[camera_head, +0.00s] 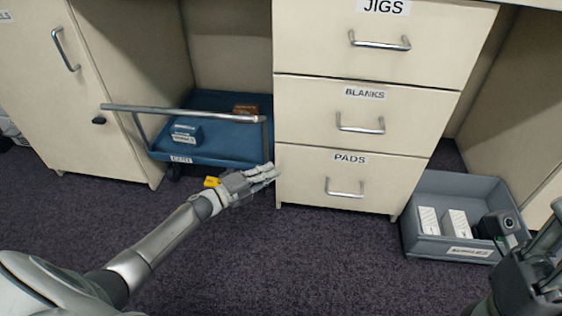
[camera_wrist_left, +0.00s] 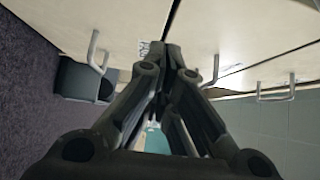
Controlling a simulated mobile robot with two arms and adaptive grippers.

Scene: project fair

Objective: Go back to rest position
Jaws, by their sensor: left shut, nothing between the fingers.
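My left gripper (camera_head: 262,174) is shut and empty. It is in front of the left edge of the drawer unit, level with the drawer labelled PADS (camera_head: 312,184), and close to the blue cart's right end. In the left wrist view my left gripper (camera_wrist_left: 176,62) has its fingers together, with drawer fronts and handles beyond. My right gripper (camera_head: 545,270) is partly in view at the lower right edge of the head view, in front of the grey bin; its fingertips are not clear.
Drawers labelled BLANKS (camera_head: 390,117) and JIGS (camera_head: 440,45) are closed above. A blue cart (camera_head: 225,142) with a metal handle holds small boxes. A grey bin (camera_head: 430,245) with white boxes and a dark object stands at right.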

